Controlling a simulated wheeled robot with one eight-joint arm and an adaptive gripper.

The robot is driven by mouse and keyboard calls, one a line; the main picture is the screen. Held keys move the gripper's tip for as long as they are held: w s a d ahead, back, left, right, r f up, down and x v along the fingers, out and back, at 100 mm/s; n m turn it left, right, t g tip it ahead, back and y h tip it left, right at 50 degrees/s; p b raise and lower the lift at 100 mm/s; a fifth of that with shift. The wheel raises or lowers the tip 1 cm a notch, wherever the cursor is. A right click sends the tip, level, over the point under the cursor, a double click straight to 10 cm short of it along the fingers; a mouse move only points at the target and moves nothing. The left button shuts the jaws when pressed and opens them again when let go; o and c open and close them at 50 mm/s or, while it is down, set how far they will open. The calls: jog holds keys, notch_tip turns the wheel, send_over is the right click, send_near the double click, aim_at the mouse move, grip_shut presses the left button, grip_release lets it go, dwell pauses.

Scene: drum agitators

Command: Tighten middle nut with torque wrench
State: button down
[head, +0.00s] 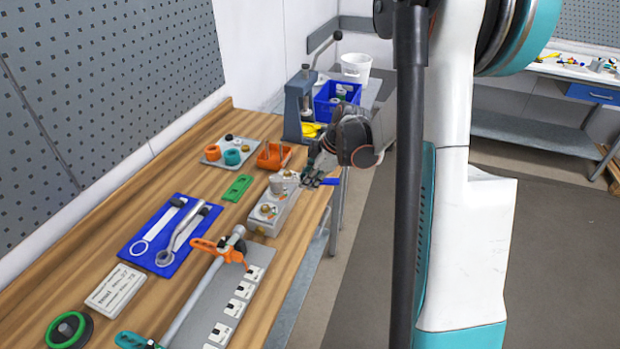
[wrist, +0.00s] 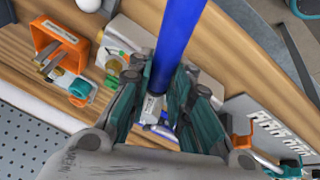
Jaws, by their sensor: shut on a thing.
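My gripper (head: 318,180) is shut on a tool with a long blue handle (wrist: 178,45), which I take to be the torque wrench. In the wrist view the handle runs between the teal finger pads, with a silver end (wrist: 152,108) just past them. A light metal block (head: 262,222) with several round fittings lies at the bench edge, beside my gripper. I cannot tell whether the tool touches the middle nut (head: 268,209).
An orange bin (head: 273,155), a green plate (head: 237,188) and a tray of coloured rings (head: 226,152) lie near the block. A blue mat (head: 152,252) holds wrenches. A rod with orange clamp (head: 218,247) lies in front. A press (head: 298,105) stands behind.

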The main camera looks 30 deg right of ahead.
jog(key=shift+f+b, duration=0.55)
jog(key=shift+f, duration=0.15)
dwell(0.4)
jog(key=shift+s+a, duration=0.1)
dwell(0.4)
jog(key=shift+s+a+m+t+h+b, duration=0.25)
jog(key=shift+s+a+m+h, duration=0.35)
jog(key=shift+m, duration=0.55)
jog(key=shift+s+a+m+t+h+b, duration=0.25)
jog(key=shift+s+a+m, duration=0.5)
jog(key=shift+m, duration=0.4)
jog(key=shift+a, duration=0.2)
jog(key=shift+s+a+m+h+b, duration=0.25)
jog(key=shift+a+m+h, duration=0.4)
jog(key=shift+a+m, duration=0.45)
jog(key=shift+s+a+m+h+b, duration=0.1)
jog(key=shift+s+a+m+h, duration=0.2)
jog(key=shift+a+m+h, duration=0.7)
jog(key=shift+d+m+y, duration=0.25)
jog(key=shift+m+y, duration=0.15)
